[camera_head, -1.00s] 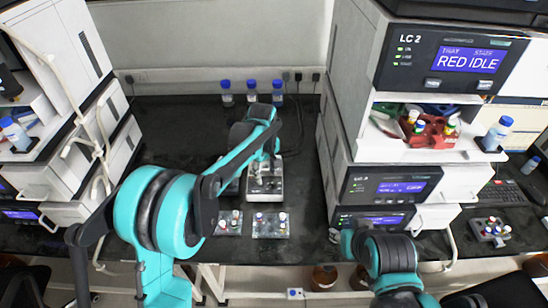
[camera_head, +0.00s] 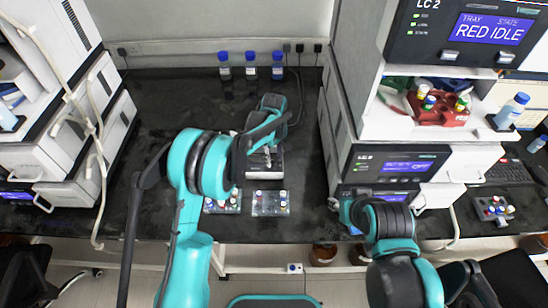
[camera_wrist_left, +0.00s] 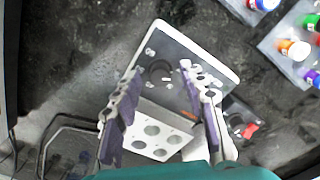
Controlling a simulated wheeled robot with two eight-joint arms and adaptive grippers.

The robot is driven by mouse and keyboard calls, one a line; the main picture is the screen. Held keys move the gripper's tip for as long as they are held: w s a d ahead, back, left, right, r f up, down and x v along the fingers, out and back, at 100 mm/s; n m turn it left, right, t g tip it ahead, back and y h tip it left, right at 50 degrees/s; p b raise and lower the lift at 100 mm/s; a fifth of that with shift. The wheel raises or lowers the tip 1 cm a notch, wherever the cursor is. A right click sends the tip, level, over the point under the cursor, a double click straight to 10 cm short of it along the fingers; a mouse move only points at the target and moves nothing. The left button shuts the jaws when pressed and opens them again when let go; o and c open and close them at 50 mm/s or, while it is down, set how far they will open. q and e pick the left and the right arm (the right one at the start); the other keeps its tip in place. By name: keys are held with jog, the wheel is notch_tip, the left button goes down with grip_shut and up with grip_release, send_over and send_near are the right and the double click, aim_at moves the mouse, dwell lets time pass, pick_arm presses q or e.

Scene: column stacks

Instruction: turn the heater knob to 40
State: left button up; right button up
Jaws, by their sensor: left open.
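The heater (camera_head: 264,172) is a small pale box on the black bench, partly hidden by my left arm in the head view. My left gripper (camera_wrist_left: 160,68) is open over the panel, with one finger on each side of the knob. I cannot tell whether the fingers touch it. The knob's setting is not readable. My right gripper (camera_head: 336,204) is at the lower right, near the instrument stack, too small to read.
Two vial racks (camera_head: 270,203) (camera_wrist_left: 290,45) stand in front of the heater. Several blue-capped bottles (camera_head: 250,65) stand at the back. A tall instrument stack (camera_head: 395,165) borders the bench on the right, another (camera_head: 75,150) on the left. Bench left of the heater is clear.

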pick_arm(q)
grip_shut()
jog(key=shift+m, duration=0.3)
jog(key=m, duration=0.9)
jog(key=shift+m, duration=0.4)
jog(key=m, duration=1.3)
jog(key=shift+m, duration=0.3)
